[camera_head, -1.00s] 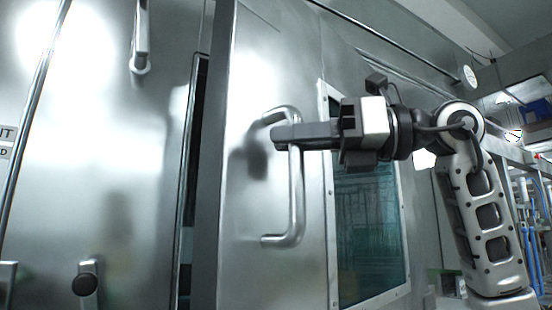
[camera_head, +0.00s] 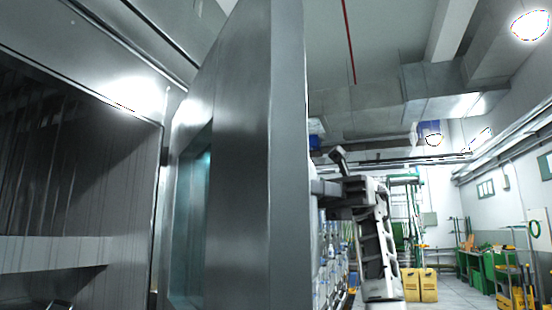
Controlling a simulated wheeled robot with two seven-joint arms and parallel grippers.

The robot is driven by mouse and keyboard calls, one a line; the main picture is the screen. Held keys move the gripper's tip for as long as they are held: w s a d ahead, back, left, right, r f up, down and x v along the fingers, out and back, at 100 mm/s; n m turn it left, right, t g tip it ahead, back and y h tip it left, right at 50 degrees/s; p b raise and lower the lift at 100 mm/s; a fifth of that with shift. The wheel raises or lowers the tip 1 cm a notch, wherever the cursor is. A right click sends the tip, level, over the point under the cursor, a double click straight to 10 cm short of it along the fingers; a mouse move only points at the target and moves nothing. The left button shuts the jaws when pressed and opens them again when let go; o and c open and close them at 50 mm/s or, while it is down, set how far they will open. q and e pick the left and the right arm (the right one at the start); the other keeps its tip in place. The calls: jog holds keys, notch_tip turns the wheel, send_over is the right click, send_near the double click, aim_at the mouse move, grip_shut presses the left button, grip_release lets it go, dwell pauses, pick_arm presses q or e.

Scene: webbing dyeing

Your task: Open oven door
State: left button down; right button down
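The metal oven door (camera_head: 240,150) stands swung wide open and is seen nearly edge-on in the middle of the head view. Its glass window (camera_head: 188,220) shows on the inner face. The dark oven opening (camera_head: 75,180) is uncovered on the left. My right gripper (camera_head: 325,188) is on the far, outer side of the door, close to its face. The door edge hides its fingertips and the door handle, so I cannot tell whether it still holds the handle.
A pale ledge (camera_head: 55,253) crosses the oven opening. To the right, yellow containers (camera_head: 418,285) stand on the floor, with green benches (camera_head: 480,268) farther back. Open floor lies between them. Ducts (camera_head: 400,95) run overhead.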

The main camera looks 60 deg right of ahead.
pick_arm(q)
jog(key=shift+s+a+r+p, duration=0.15)
jog(key=shift+s+a+p, duration=0.1)
jog(key=shift+p, duration=0.75)
pick_arm(e)
jog(key=v, duration=0.6)
jog(key=shift+s, duration=0.4)
jog(key=shift+a, duration=0.1)
jog(key=c, duration=1.4)
grip_release()
pick_arm(q)
jog(key=shift+r, duration=0.1)
jog(key=shift+w+r, duration=0.1)
pick_arm(e)
jog(key=shift+r, duration=0.1)
